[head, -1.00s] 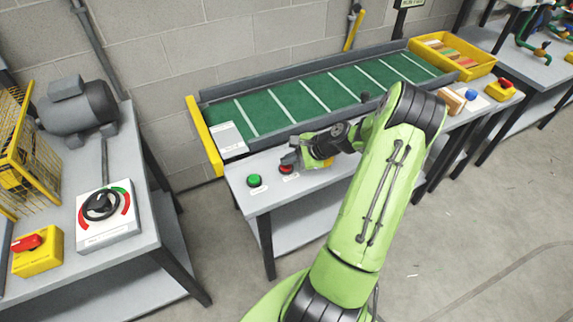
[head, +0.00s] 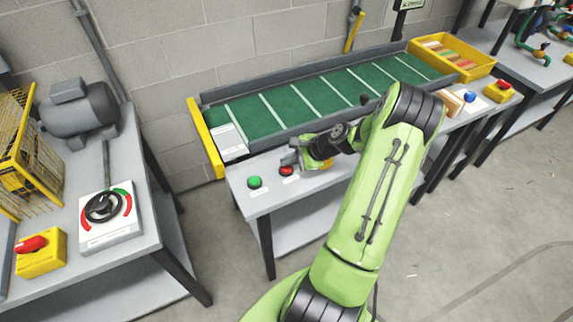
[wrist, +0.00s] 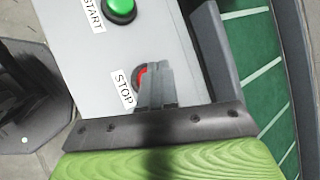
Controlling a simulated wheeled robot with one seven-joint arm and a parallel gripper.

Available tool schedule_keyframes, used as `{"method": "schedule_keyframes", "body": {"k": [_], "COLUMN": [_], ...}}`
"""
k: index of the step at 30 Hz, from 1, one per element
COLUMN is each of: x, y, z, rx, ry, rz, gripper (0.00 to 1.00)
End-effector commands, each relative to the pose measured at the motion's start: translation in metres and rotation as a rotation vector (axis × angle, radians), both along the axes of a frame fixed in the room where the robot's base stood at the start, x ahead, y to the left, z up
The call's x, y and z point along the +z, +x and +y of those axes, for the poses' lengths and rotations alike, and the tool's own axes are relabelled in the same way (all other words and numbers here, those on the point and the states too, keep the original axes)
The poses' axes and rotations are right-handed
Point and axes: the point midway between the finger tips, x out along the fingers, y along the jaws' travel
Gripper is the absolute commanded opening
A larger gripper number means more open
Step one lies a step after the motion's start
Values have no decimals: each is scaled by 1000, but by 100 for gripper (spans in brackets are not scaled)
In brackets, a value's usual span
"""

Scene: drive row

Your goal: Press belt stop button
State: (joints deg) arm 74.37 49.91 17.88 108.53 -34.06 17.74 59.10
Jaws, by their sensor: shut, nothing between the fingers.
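The red stop button (head: 286,171) sits on the grey front ledge of the conveyor table. In the wrist view the red button (wrist: 142,76) is beside a STOP label (wrist: 123,88), partly hidden behind my fingers. My gripper (head: 291,157) is shut and empty, its fingertips at the button in the picture. In the wrist view the shut fingertips (wrist: 157,70) overlap the button's right side. I cannot tell whether they touch it. The conveyor belt (head: 262,112) is green with white stripes and runs behind the ledge.
A green start button (head: 255,182) is left of the stop button, with a START label (wrist: 92,14). A yellow bin (head: 487,66) stands at the belt's far right end. At left is a bench with a motor (head: 78,108), a dial panel (head: 122,228) and a red-handled yellow box (head: 40,262).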

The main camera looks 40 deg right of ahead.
Motion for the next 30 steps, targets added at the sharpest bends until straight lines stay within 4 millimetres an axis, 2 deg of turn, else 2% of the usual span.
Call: {"method": "schedule_keyframes", "body": {"k": [5, 21, 30], "x": [2, 62, 59], "y": [0, 0, 0], "z": [0, 0, 0], "rx": [0, 0, 0], "ry": [1, 1, 1], "rz": [1, 1, 1], "gripper": [0, 0, 0]}}
